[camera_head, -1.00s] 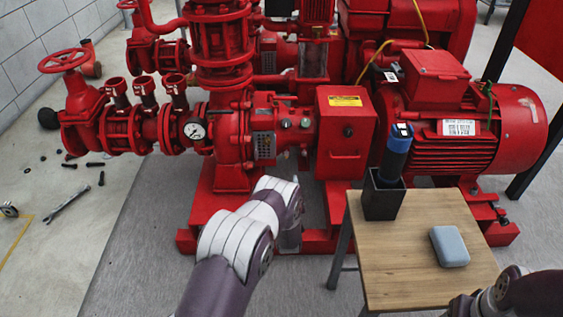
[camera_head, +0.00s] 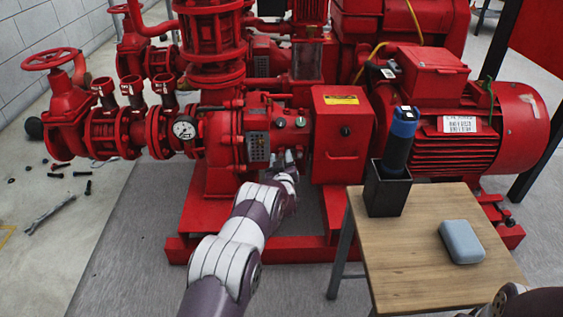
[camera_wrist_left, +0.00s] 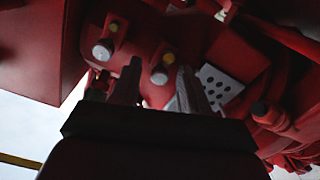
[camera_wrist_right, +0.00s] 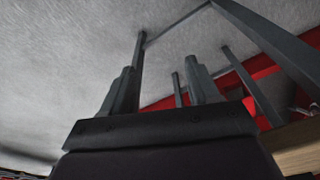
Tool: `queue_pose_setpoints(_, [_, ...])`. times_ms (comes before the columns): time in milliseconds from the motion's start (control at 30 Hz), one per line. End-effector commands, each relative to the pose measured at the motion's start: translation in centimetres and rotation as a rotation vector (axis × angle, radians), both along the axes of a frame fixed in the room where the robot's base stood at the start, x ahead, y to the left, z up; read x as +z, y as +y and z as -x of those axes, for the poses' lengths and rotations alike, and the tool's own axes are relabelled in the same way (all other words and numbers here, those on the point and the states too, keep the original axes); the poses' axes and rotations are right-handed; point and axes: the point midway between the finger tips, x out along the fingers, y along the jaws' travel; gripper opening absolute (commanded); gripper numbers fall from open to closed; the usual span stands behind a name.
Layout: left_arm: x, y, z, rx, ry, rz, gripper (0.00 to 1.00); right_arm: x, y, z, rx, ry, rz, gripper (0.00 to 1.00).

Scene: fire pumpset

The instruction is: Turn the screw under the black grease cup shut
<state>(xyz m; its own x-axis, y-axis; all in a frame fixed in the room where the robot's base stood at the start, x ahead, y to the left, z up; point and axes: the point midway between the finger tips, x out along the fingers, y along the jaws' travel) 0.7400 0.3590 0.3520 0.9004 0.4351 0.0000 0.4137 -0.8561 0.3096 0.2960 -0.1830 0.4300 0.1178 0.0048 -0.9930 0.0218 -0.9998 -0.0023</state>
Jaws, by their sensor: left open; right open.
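Two small round grease-cup fittings sit side by side on the red pump housing, a left one (camera_head: 280,122) and a right one (camera_head: 300,121). I cannot tell for sure which is black. In the left wrist view two pale-ended fittings show, one (camera_wrist_left: 103,50) left of the fingers and one (camera_wrist_left: 159,75) between the fingertips in the picture, each with a yellow part near it. My left gripper (camera_head: 287,158) is open just below the fittings, pointing up at the housing; contact is not visible. My right gripper (camera_wrist_right: 160,75) is open and empty, low beside the table.
A wooden table (camera_head: 430,270) stands front right with a black holder (camera_head: 385,195) carrying a blue-black cylinder (camera_head: 400,140) and a grey-blue case (camera_head: 461,241). A red box (camera_head: 340,150) juts out right of the fittings. A pressure gauge (camera_head: 184,130) is on the left.

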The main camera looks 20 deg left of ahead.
Motion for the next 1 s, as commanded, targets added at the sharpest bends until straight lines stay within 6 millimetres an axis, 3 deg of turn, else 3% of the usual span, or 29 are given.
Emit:
queue_pose_setpoints(33, [0.01, -0.01, 0.02, 0.000, 0.000, 0.000, 0.45, 0.03, 0.00, 0.00, 0.000, 0.000, 0.000, 0.60])
queue_pose_setpoints(67, [0.01, -0.01, 0.02, 0.000, 0.000, 0.000, 0.39, 0.03, 0.00, 0.00, 0.000, 0.000, 0.000, 0.60])
queue_pose_setpoints(167, [-0.01, -0.02, 0.02, 0.000, 0.000, 0.000, 0.06, 0.03, 0.00, 0.00, 0.000, 0.000, 0.000, 0.60])
queue_pose_setpoints(200, [-0.01, -0.03, 0.03, 0.000, 0.000, 0.000, 0.00, 0.03, 0.00, 0.00, 0.000, 0.000, 0.000, 0.60])
queue_pose_setpoints(567, [-0.06, -0.04, 0.06, 0.000, 0.018, -0.035, 0.00, 0.06, 0.00, 0.01, 0.000, 0.000, 0.000, 0.60])
queue_pose_setpoints(1000, [-0.13, 0.00, 0.11, -0.001, 0.161, -0.330, 0.00, 0.33, 0.00, 0.01, 0.000, 0.000, 0.000, 0.60])
